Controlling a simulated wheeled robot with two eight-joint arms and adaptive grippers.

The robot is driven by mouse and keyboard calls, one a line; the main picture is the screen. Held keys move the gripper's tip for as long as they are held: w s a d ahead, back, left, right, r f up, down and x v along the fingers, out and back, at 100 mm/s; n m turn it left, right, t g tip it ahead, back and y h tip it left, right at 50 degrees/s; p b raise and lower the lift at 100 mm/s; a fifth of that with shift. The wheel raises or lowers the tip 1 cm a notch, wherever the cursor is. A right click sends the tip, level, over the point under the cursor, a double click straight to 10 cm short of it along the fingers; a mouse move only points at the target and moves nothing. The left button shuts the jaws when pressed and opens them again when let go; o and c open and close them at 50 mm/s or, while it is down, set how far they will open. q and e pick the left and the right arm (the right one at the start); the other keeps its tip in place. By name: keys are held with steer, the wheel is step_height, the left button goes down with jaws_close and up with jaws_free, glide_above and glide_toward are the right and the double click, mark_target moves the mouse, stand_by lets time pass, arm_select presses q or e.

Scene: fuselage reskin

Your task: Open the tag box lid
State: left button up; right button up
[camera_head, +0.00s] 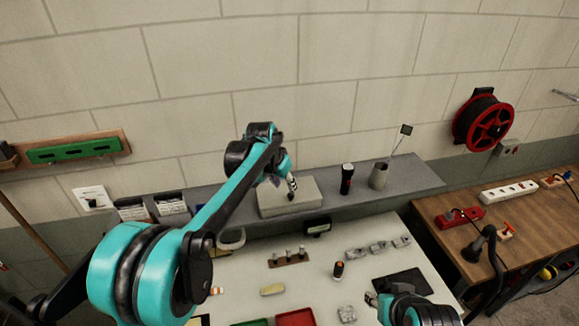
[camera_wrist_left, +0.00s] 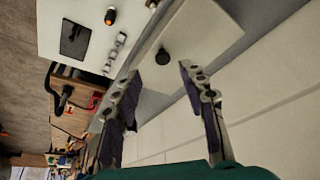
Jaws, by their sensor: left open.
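The tag box (camera_head: 270,204) is a pale, flat box on the grey shelf against the wall. Its lid (camera_wrist_left: 190,35) looks closed in the left wrist view, with a dark round knob (camera_wrist_left: 162,56) on it. My left gripper (camera_head: 291,188) is over the box. In the left wrist view my left gripper (camera_wrist_left: 160,75) is open and empty, its two fingertips apart on either side of the knob in the picture. I cannot tell the gap between the fingertips and the lid. My right gripper (camera_head: 371,299) is low in the head view, over the white table; its jaws are too small to read.
The white table (camera_head: 340,245) below holds small parts, a dark pad (camera_head: 402,284) and a red tray (camera_head: 296,318). The wall is close behind the box.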

mark_target(289, 196)
arm_select(q)
steer(key=x, duration=0.4)
steer(key=w+p+x, duration=0.1)
steer(key=x, duration=0.2)
steer(key=shift+w+d+f, duration=0.1)
steer(key=shift+f, duration=0.05)
jaws_close()
